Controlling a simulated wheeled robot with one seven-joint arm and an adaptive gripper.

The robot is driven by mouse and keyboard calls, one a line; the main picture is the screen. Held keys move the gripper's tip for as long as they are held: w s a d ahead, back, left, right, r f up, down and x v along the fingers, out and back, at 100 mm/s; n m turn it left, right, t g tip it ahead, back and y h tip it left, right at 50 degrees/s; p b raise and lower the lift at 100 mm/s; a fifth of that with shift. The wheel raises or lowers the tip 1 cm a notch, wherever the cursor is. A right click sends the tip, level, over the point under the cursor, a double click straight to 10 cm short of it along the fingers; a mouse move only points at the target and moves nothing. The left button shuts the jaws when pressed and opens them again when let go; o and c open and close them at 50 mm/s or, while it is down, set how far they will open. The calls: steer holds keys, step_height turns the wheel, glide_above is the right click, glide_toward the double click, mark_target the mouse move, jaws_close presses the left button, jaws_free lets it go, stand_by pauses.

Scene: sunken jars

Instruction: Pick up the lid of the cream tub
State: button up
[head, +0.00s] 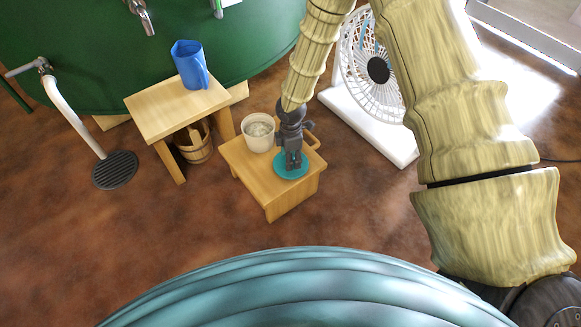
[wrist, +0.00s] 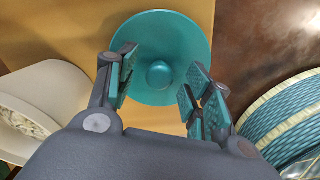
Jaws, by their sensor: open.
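A round teal lid (head: 283,176) with a small knob lies flat on the low wooden stool, to the right of the cream tub. In the wrist view the lid (wrist: 188,35) is ahead of my fingers, its knob between the two fingertips. My gripper (head: 292,167) points down over the lid with its fingers apart and nothing held. In the wrist view my gripper (wrist: 160,75) is open; whether the fingertips touch the lid I cannot tell. The cream tub (head: 258,146) stands uncovered at the stool's back left, with pale contents. It also shows at the left of the wrist view (wrist: 62,82).
The low stool (head: 270,197) has little free top. A taller wooden table (head: 160,115) with a blue jug (head: 190,65) stands to the left, a wooden bucket (head: 193,150) beneath it. A white fan (head: 365,125) stands right. A green vat (head: 90,70) fills the back.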

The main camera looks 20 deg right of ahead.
steer(key=shift+f, duration=0.5)
steer(key=shift+c, duration=0.4)
jaws_close()
steer(key=shift+r, duration=0.15)
